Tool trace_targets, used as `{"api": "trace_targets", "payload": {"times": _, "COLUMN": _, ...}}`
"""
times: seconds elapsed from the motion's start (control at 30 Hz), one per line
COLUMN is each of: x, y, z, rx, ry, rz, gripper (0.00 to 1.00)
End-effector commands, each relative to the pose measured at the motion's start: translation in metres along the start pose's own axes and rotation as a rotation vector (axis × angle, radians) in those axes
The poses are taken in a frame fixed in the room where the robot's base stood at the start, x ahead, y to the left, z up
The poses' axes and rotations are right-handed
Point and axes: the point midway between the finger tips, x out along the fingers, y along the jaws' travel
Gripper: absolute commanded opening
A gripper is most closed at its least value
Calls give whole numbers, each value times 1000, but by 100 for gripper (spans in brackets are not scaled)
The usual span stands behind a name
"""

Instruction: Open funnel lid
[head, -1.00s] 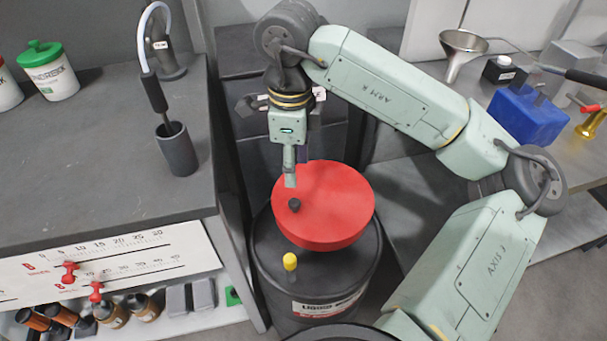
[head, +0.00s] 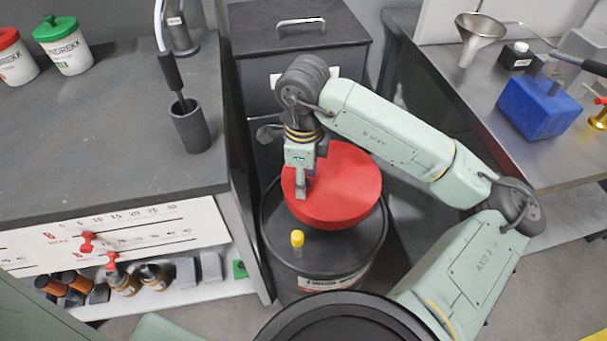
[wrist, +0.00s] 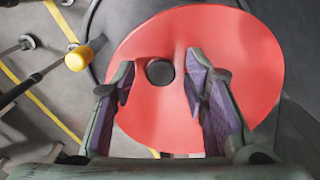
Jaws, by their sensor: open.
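The red round funnel lid (head: 345,185) sits on top of a black drum (head: 315,260). Its small dark knob (wrist: 160,71) shows in the wrist view, but in the head view my gripper hides it. My gripper (head: 302,196) points down over the left part of the lid. In the wrist view its two purple-padded fingers (wrist: 158,82) are apart, one on each side of the knob. I cannot tell whether they touch it or the lid.
A grey counter (head: 90,130) with a dark cup (head: 190,130) is on the left. A steel bench (head: 480,130) with a metal funnel (head: 478,35) and a blue block (head: 538,108) is on the right.

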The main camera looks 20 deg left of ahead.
Motion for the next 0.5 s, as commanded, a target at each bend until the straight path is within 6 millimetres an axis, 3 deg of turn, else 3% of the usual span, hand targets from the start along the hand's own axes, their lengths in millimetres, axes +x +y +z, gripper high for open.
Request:
{"api": "trace_targets", "payload": {"times": 0.13, "x": 0, "y": 0, "z": 0, "rx": 0, "ry": 0, "rz": 0, "gripper": 41}}
{"api": "trace_targets", "payload": {"times": 0.5, "x": 0, "y": 0, "z": 0, "rx": 0, "ry": 0, "rz": 0, "gripper": 16}}
